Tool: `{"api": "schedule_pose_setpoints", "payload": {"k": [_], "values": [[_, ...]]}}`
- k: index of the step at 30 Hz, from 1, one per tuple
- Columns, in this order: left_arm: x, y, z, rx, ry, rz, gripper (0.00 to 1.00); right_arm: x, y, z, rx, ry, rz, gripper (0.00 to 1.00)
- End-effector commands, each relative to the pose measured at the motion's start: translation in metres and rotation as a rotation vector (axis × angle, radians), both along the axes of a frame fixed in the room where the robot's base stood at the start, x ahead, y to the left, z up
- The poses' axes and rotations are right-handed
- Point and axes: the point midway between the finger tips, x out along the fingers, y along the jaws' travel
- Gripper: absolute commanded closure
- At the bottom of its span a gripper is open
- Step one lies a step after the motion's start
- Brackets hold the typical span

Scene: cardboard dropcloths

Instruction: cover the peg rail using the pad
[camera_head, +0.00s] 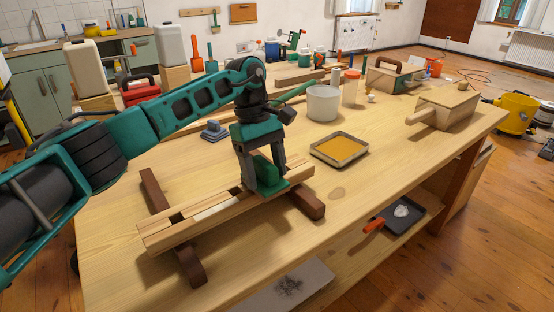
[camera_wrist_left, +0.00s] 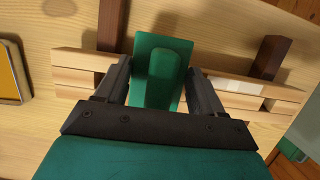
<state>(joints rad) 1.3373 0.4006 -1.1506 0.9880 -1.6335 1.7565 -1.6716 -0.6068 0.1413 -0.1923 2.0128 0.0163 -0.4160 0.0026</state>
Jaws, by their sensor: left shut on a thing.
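My left gripper (camera_head: 264,184) is shut on the green pad (camera_head: 270,170), by its raised grip. The pad also shows between the two fingers in the left wrist view (camera_wrist_left: 161,55). It is over the right half of the peg rail (camera_head: 190,222), at or just above its surface; I cannot tell whether they touch. The rail is pale wood in long strips, with a whitish patch (camera_head: 217,207) left of the pad. It also shows in the left wrist view (camera_wrist_left: 80,78). The pad's underside is hidden. My right gripper is not in view.
Two dark wooden bars (camera_head: 168,218) bear the rail on the bench (camera_head: 375,185). A shallow tray of orange-yellow paint (camera_head: 340,149) lies behind and right of the rail. A white tub (camera_head: 323,103) and a wooden box (camera_head: 447,107) stand farther back. The bench's right front is clear.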

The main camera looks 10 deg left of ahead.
Motion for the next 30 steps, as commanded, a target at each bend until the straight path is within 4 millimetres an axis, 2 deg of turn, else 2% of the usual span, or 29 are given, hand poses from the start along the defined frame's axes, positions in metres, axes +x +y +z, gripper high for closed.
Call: {"api": "schedule_pose_setpoints", "payload": {"k": [3,11,24,30], "values": [[-0.012,0.011,0.002,0.0,0.0,0.0,0.71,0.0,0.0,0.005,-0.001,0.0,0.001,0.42],[-0.024,0.02,0.001,0.0,-0.001,0.001,0.71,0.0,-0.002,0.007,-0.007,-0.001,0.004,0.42],[-0.072,0.057,-0.002,0.0,0.0,0.001,0.71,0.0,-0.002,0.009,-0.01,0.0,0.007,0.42],[-0.08,0.063,-0.003,0.0,0.001,0.002,0.71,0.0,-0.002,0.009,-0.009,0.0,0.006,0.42]]}}
